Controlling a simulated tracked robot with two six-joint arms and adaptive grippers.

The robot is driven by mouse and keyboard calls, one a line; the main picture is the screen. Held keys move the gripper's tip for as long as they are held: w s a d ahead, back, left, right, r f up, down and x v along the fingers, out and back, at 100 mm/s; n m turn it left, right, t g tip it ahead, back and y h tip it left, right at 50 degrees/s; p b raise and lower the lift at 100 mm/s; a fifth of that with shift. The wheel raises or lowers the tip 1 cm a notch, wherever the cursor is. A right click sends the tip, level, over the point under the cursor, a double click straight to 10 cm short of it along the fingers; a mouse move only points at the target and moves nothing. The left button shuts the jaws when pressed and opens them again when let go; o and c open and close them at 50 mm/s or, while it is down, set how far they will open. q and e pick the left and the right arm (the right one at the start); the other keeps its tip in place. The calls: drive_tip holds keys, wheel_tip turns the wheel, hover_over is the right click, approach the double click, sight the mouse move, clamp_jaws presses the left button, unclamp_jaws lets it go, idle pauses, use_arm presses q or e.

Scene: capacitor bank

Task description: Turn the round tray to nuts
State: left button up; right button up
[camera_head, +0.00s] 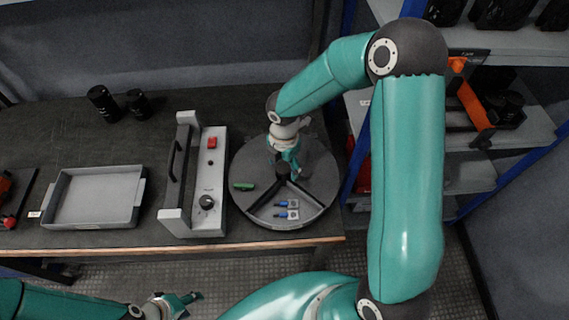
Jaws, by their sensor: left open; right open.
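The round tray (243,208) is a grey disc with dark dividers, at the right end of the table. In its front compartment lie two small blue-and-white pieces (287,204), side by side. A green piece (243,186) lies in the left compartment. I cannot make out any nuts; my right arm hides part of the back of the tray. My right gripper (288,173) is open and points down over the tray, close to where the dividers meet; I cannot tell whether it touches them. My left gripper (187,300) is open and empty, low in front of the table.
A grey box with a handle, red switch and black knob (205,180) stands just left of the round tray. Further left are a rectangular grey tray (95,195) and two black cylinders (103,101). Shelving with blue posts (362,150) stands close on the right.

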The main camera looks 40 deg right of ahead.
clamp_jaws()
idle(0.4)
drive_tip(key=shift+w+a, duration=0.1)
